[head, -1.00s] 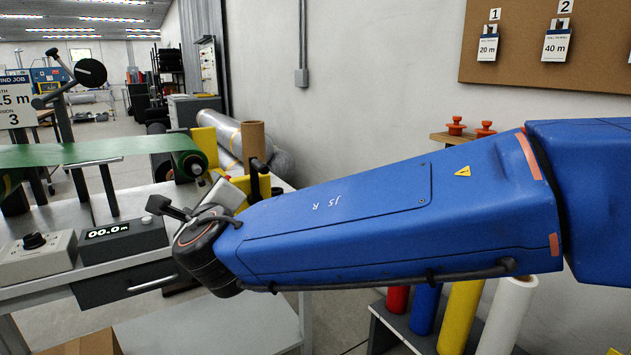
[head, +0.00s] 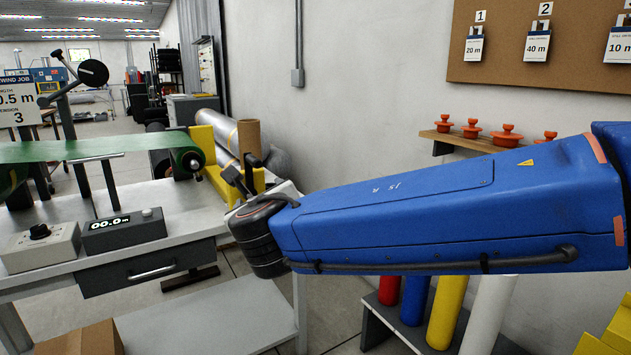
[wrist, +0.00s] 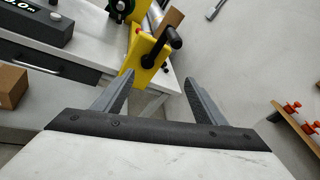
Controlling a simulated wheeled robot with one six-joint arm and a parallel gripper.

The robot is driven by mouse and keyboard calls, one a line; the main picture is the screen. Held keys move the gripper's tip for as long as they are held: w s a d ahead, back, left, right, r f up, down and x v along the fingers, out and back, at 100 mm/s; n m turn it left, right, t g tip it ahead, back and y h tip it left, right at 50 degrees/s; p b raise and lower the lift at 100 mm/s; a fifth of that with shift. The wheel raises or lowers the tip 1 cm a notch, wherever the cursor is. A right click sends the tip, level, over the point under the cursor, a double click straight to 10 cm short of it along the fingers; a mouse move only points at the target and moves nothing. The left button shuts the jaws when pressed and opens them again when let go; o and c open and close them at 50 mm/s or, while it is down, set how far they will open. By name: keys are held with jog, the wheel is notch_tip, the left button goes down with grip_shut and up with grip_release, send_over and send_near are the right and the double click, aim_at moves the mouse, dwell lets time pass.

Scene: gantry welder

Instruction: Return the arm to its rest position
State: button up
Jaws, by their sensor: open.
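My blue arm (head: 430,215) reaches in from the right in the head view, its wrist in front of the right end of the work table. My gripper (wrist: 158,85) is open and empty in the wrist view, its two grey fingers spread apart. The yellow stand with a black crank handle (wrist: 152,52) shows beyond and between the fingers. In the head view the gripper's fingers are mostly hidden behind my wrist.
The winding table (head: 190,215) holds a green roll (head: 185,160), a counter box (head: 122,230) and a dial box (head: 40,247). A wall shelf (head: 470,142) carries orange knobs. Coloured rolls (head: 447,310) stand below my arm. Open floor shows right of the table.

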jog(key=s+d+f+m+g+h, duration=0.1)
jog(key=d+f+m+g+h, duration=0.15)
jog(key=d+m, duration=0.65)
jog(key=s+d+f+m+g+h, duration=0.15)
jog(key=d+f+m, duration=0.3)
jog(key=d, duration=0.85)
jog(key=s+d+f+m+g+h, duration=0.1)
jog(key=s+d+f+m+h, duration=0.15)
jog(key=d+m, duration=0.6)
jog(key=s+d+f+m+g, duration=0.4)
jog(key=s+d+f+m, duration=0.2)
jog(key=s+d+m, duration=0.3)
jog(key=s+f+m+y, duration=0.1)
jog(key=s+f+m, duration=0.2)
jog(key=s+m, duration=0.2)
jog(key=s+d+f+m+g+y, duration=0.1)
jog(key=s+f+m, duration=0.1)
jog(key=s+m, duration=0.3)
jog(key=m, duration=0.2)
jog(key=shift+s+f+m+g+y, duration=0.3)
jog(key=shift+s+f+y, duration=0.05)
jog(key=shift+s+f, duration=0.05)
